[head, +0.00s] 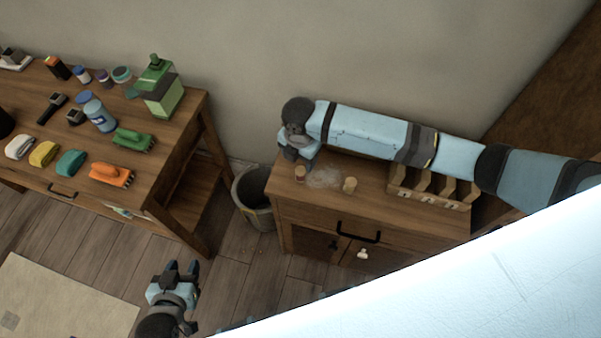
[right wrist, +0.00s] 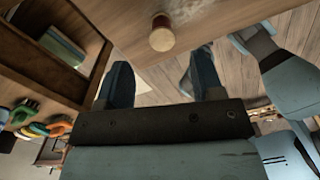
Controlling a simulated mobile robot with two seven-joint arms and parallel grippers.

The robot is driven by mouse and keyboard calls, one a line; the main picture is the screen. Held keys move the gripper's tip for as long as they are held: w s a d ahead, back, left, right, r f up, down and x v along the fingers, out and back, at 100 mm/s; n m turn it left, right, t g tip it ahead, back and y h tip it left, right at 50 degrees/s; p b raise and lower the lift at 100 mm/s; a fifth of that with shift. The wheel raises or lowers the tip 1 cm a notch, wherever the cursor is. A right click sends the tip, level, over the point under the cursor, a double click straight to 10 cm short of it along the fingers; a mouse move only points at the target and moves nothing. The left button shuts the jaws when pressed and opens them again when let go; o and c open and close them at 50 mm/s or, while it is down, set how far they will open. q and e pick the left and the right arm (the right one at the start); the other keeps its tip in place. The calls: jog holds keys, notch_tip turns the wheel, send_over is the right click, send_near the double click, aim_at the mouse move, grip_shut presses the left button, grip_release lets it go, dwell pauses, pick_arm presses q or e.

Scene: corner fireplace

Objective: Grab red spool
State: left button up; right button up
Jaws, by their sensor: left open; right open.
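The red spool (head: 299,174) stands upright near the left end of the small wooden cabinet's top. Nothing is between those fingers. My left gripper (head: 182,267) is open and empty over the floor, left of the cabinet.
A wooden rack (head: 428,193) stands on the cabinet (head: 310,215), under my right arm. A bin (head: 254,200) stands between the cabinet and the workbench (head: 175,165). The bench holds brushes, bottles and a green dispenser (head: 158,92). A pale rug (head: 60,300) lies on the floor.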

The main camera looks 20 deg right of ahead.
aim_at(300, 171)
jog(key=f, duration=0.7)
jog(key=shift+s+f+p, duration=0.2)
jog(key=shift+f+p, duration=0.15)
jog(key=shift+p, duration=0.05)
jog(key=c, duration=1)
